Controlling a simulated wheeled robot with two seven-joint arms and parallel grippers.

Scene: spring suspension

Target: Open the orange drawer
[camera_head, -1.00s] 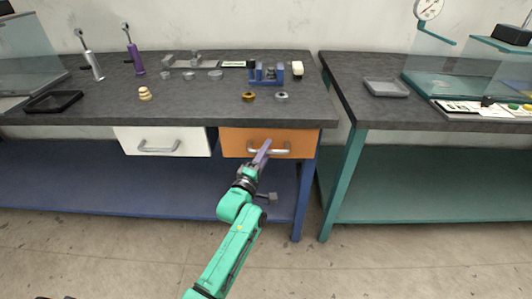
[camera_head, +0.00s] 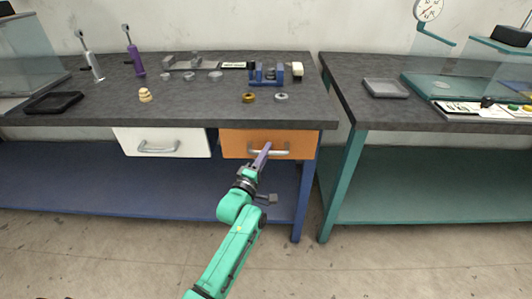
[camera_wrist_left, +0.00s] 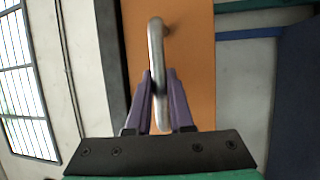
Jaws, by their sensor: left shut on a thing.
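The orange drawer (camera_head: 234,144) sits under the worktop at the right end of the dark bench, and its front looks about flush with the white drawer beside it. Its silver bar handle (camera_head: 282,152) runs across the front. My left gripper (camera_head: 264,150), with purple fingers, is at the left part of the handle. In the left wrist view the handle (camera_wrist_left: 156,50) passes between the two fingers of the left gripper (camera_wrist_left: 159,90), which are shut on it. The orange front (camera_wrist_left: 195,60) fills the middle behind them. My right gripper is not in view.
A white drawer (camera_head: 135,142) with its own handle is to the left. The worktop (camera_head: 200,105) carries a blue fixture (camera_head: 266,74), rings and a black tray (camera_head: 54,102). A teal bench leg (camera_head: 343,185) stands to the right. The floor in front is clear.

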